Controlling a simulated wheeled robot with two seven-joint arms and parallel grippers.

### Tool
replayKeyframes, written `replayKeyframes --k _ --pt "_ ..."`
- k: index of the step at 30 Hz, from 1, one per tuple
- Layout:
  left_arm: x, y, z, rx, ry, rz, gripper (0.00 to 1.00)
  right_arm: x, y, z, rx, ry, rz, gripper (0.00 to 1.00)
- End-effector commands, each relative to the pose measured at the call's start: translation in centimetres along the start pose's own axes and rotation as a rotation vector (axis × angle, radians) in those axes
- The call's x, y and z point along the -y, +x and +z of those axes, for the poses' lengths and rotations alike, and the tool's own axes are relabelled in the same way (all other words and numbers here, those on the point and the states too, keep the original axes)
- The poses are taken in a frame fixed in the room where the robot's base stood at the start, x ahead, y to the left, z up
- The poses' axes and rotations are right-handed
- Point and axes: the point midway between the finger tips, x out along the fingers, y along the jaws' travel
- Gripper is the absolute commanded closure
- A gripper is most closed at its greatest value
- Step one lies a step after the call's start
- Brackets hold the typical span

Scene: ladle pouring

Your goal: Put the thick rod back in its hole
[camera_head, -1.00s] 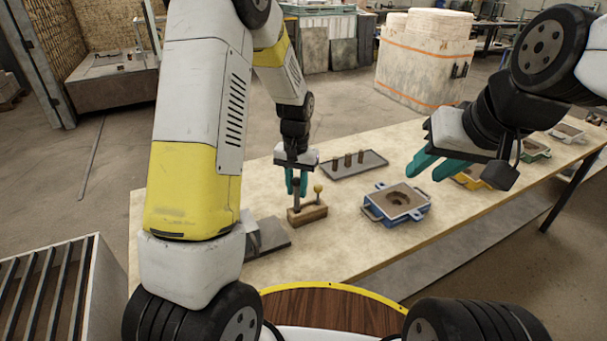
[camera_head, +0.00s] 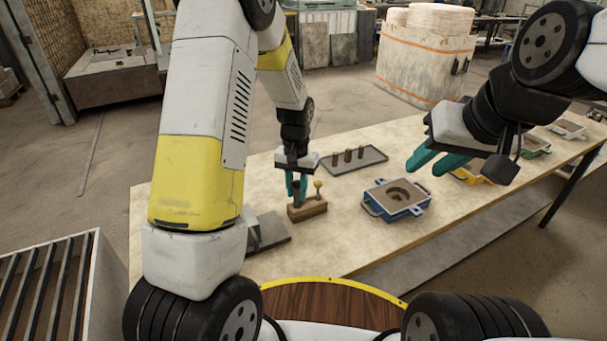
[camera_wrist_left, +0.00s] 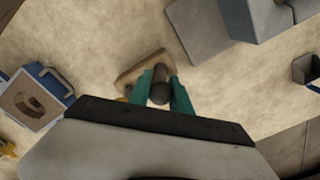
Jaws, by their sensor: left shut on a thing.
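The thick rod (camera_head: 297,199) is dark and upright at the left end of a small wooden block (camera_head: 312,211) on the table. My left gripper (camera_head: 297,186) is shut on the rod from above, its teal fingers on either side of it. In the left wrist view the rod (camera_wrist_left: 160,84) shows end-on between the fingers, with the block (camera_wrist_left: 132,75) beneath. Whether its lower end is inside the hole is hidden. A thinner rod with a yellow ball (camera_head: 318,184) stands at the block's right end. My right gripper (camera_head: 424,170) is open and empty, above the table's right part.
A blue-framed mould (camera_head: 409,211) with a round hollow stands right of the block. A dark tray (camera_head: 372,154) with several short cylinders lies behind. A grey plate (camera_head: 270,231) lies left of the block. More moulds are farther right. Bare table lies in front of the block.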

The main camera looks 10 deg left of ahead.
Motion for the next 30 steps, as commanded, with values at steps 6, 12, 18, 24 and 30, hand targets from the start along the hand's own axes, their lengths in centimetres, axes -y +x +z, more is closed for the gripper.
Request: replayKeyframes --k 6,12,18,24,30 --pt "0.0 0.6 0.0 0.001 0.0 0.0 1.0 0.0 0.0 0.0 0.0 0.0 0.0 0.67" --pt "0.0 1.0 0.0 0.001 0.0 0.0 1.0 0.0 0.0 0.0 0.0 0.0 0.0 0.67" --pt "0.0 1.5 0.0 0.0 0.0 0.0 1.0 0.0 0.0 0.0 0.0 0.0 0.0 0.67" --pt "0.0 1.7 0.0 0.0 0.0 0.0 1.0 0.0 0.0 0.0 0.0 0.0 0.0 0.67" --pt "0.0 1.7 0.0 0.0 0.0 0.0 0.73 0.0 0.0 0.0 0.0 0.0 0.0 0.67"
